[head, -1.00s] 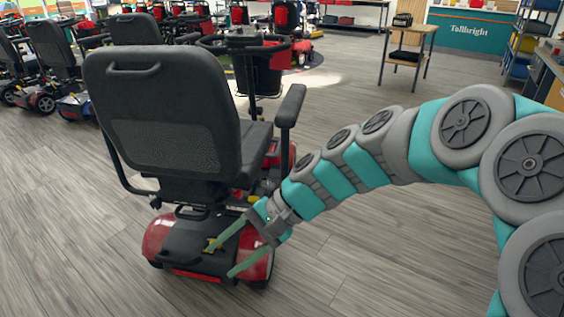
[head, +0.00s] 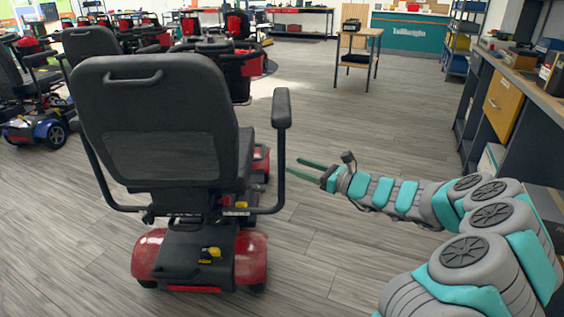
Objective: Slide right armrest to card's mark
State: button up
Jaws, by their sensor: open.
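The right armrest (head: 281,108) of the red scooter (head: 146,250) is a black pad on a bent tube (head: 281,175) that runs down and in under the seat. The scooter faces away, and its black seat back (head: 155,120) is toward me. My gripper (head: 306,169) is open and empty, just right of the armrest's upright tube and below the pad. Its green fingers point left toward the tube; I cannot tell whether they touch it. I cannot make out a card or a mark.
More scooters (head: 30,105) stand in a row at the left. A wooden side table (head: 357,50) stands at the back. A workbench with drawers (head: 510,95) lines the right side.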

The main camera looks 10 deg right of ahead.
aim_at(281, 160)
jog(key=x, duration=0.6)
jog(key=shift+w+a, duration=0.15)
jog(key=shift+a, duration=0.1)
grip_shut()
dwell(0.3)
dwell(0.9)
